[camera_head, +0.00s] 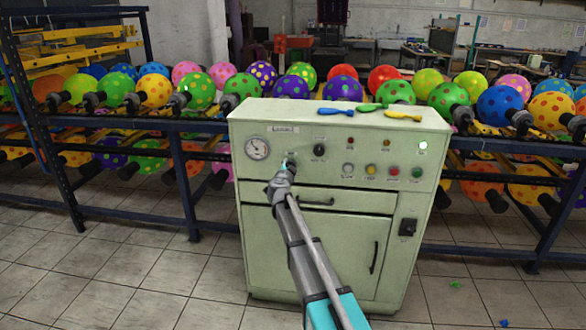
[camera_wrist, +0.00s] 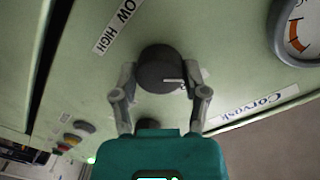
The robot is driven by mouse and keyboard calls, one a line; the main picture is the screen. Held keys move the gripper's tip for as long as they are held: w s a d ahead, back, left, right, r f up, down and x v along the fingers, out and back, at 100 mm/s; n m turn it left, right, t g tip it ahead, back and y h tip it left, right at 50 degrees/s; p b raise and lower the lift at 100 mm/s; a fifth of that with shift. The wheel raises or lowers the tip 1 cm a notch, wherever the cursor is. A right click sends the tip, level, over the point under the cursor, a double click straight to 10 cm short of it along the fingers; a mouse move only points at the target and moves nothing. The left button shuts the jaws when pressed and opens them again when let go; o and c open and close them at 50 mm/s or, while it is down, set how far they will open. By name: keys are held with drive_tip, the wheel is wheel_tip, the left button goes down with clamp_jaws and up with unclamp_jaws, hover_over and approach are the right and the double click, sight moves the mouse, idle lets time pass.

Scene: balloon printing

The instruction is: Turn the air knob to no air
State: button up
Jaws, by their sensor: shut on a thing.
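In the wrist view, a round dark knob (camera_wrist: 158,62) stands out from the pale green panel, between the two fingers of my gripper (camera_wrist: 160,76). The fingers are shut on its sides. Its white pointer line (camera_wrist: 174,81) points right in this view. A white label reading "LOW HIGH" (camera_wrist: 117,27) is beside it. In the head view, my gripper (camera_head: 284,171) is at the front panel of the green machine (camera_head: 262,190), right of and below the gauge, and mostly hides the held knob. A second dark knob (camera_head: 319,150) is to its right.
A pressure gauge (camera_head: 257,148) is left of my gripper. Several coloured buttons (camera_head: 370,170) are to its right, and a drawer handle (camera_head: 316,201) is below. Deflated balloons (camera_head: 336,111) lie on top of the machine. Racks of printed balloons stand behind. The left floor is clear.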

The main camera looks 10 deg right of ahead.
drive_tip(key=shift+s+d+f+n+t+h+b, duration=0.15)
drive_tip(key=shift+n+b, duration=0.15)
drive_tip(key=shift+n, duration=2.6)
drive_tip(key=shift+w+r+n+t+h+b, duration=0.1)
drive_tip(key=shift+n+b, duration=0.15)
drive_tip(key=shift+n, duration=2.65)
drive_tip(key=shift+s+d+f+n+t+h+b, duration=0.15)
drive_tip(key=shift+n+b, duration=0.15)
drive_tip(key=shift+n, duration=2.6)
drive_tip(key=shift+w+a+r, duration=0.1)
drive_tip(key=o, duration=1.1)
drive_tip(key=shift+o, duration=0.2)
drive_tip(key=shift+w+a, duration=0.1)
